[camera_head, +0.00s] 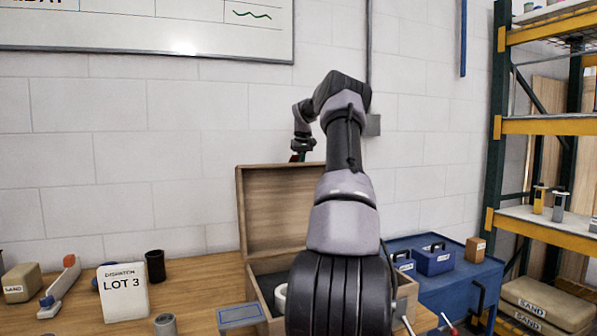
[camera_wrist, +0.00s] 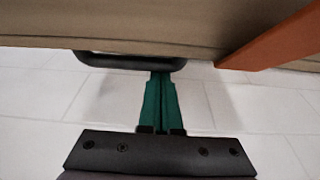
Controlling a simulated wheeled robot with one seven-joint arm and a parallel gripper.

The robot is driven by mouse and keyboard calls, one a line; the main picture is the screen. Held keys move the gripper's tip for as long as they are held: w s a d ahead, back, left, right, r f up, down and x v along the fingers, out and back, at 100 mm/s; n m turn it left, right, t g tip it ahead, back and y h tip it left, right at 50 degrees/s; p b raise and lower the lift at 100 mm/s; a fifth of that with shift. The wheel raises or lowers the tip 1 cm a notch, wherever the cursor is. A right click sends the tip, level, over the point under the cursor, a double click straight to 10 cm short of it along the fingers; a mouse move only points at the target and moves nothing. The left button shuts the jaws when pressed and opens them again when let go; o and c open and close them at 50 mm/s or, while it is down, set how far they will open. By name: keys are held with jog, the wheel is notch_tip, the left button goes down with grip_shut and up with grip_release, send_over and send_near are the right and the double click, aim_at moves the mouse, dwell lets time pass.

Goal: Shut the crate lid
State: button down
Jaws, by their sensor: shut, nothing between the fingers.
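The wooden crate (camera_head: 257,300) stands on the bench, partly hidden behind my arm. Its lid (camera_head: 275,215) is open and stands about upright at the back, its inner face toward the head camera. My gripper (camera_head: 298,157) is just above the lid's top edge, small and partly hidden in the head view. In the wrist view my green gripper fingers (camera_wrist: 161,82) are together and empty. Their tips reach a dark handle (camera_wrist: 130,62) at the edge of a brown panel (camera_wrist: 140,25), which looks like the lid. Whether they touch it I cannot tell.
A white round item (camera_head: 280,298) lies in the crate. Left are a LOT 3 sign (camera_head: 123,292) and a black cup (camera_head: 155,266). Right is a blue toolbox (camera_head: 433,260). A reddish bar (camera_wrist: 265,45) crosses the wrist view's right. The wall (camera_head: 170,130) is behind.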

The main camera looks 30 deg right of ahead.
jog(key=shift+s+r, duration=0.15)
jog(key=shift+s, duration=0.1)
